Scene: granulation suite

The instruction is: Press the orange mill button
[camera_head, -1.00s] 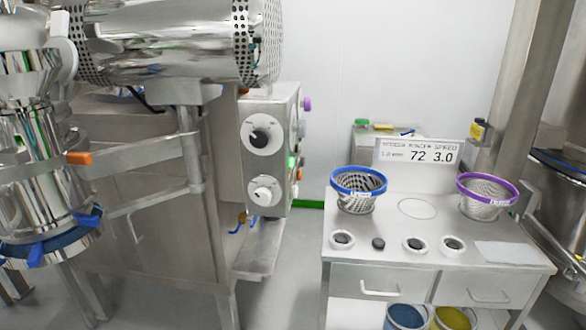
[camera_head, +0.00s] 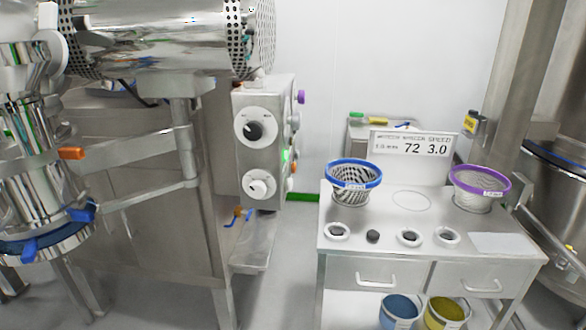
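A steel control box (camera_head: 262,105) stands at the middle of the head view, on the machine with the perforated drum. Its front face carries two white dials, an upper one (camera_head: 243,122) and a lower one (camera_head: 257,198). On its right side, seen at a steep angle, are a green light (camera_head: 285,155) and a small orange spot (camera_head: 293,168) that looks like a button. A larger orange piece (camera_head: 72,153) sits on the steel machine at the left; whether it is a button is unclear. Neither gripper is in view.
A steel cart (camera_head: 335,270) stands to the right with a blue-rimmed sieve (camera_head: 353,174), a purple-rimmed sieve (camera_head: 480,181) and a sign reading 72 and 3.0 (camera_head: 415,145). Blue and yellow buckets sit beneath. A narrow floor gap separates cart and machine.

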